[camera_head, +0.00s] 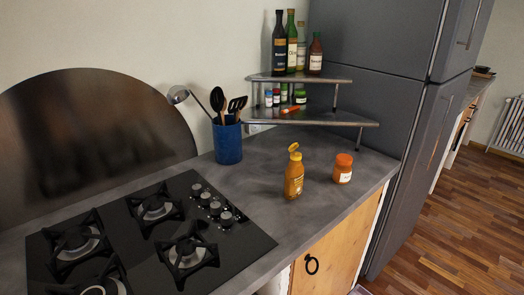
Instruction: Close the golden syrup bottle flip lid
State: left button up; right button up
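The golden syrup bottle (293,179) stands upright on the grey counter, right of the hob, in the head view. It is amber with a label on its front. Its orange-yellow flip lid (294,148) is raised above the neck, so it looks open. Neither of my grippers shows in the head view.
A jar with an orange lid (342,170) stands close to the right of the bottle. A blue utensil pot (228,142) is behind left, and a two-tier corner shelf (340,119) with bottles and small jars is behind. The black hob (150,235) is left. Counter (262,205) in front is clear.

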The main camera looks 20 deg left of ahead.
aim_at(293, 146)
jog(key=i+l+u, duration=0.1)
jog(key=u, duration=0.3)
jog(key=i+l+u, duration=0.1)
jog(key=l+u, duration=0.15)
jog(key=u, duration=0.15)
jog(key=i+l+u, duration=0.1)
jog(key=l+u, duration=0.15)
jog(key=u, duration=0.15)
jog(key=l+u, duration=0.25)
jog(key=u, duration=0.15)
